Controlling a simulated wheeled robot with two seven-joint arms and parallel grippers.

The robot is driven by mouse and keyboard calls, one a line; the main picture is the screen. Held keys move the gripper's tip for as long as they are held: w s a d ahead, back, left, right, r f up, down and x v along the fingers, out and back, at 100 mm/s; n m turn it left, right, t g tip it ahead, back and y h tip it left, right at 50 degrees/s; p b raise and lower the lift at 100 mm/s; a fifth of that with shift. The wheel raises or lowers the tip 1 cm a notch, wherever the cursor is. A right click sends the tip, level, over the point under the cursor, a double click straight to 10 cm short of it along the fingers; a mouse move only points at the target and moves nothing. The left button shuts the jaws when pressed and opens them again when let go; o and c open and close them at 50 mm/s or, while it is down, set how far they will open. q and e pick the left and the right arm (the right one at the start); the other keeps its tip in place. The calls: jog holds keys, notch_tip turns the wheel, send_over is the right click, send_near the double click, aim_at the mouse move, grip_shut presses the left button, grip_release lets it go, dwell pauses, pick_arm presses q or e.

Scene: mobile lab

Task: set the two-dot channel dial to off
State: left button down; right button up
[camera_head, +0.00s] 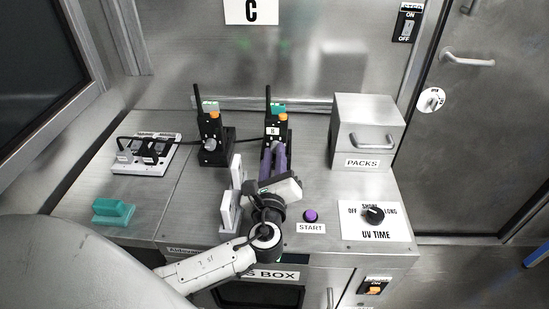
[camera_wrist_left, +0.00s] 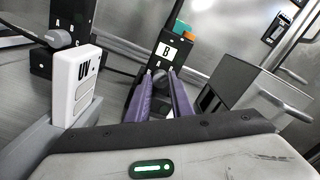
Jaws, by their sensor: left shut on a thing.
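Two black radio-like units stand upright at the back of the counter, the left one (camera_head: 211,132) and one marked B (camera_head: 284,134). Each has an antenna, an orange knob and a grey dial low on its front. The left unit's dial (camera_head: 210,144) is free. My left gripper (camera_head: 274,148) reaches the B unit, its purple fingers shut on that unit's grey dial (camera_wrist_left: 159,75). The fingers hide most of this dial, so its setting cannot be read. Dot marks are too small to make out. My right gripper is not in view.
A white UV remote (camera_wrist_left: 80,85) stands in a holder left of my left gripper. A power strip (camera_head: 166,164), teal block (camera_head: 113,211), purple START button (camera_head: 310,215), UV TIME dial (camera_head: 375,215) and PACKS box (camera_head: 366,112) surround the arm. The front left counter is partly bare.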

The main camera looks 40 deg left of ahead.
pick_arm(q)
jog(key=shift+n+b, duration=0.5)
jog(key=shift+n, duration=0.7)
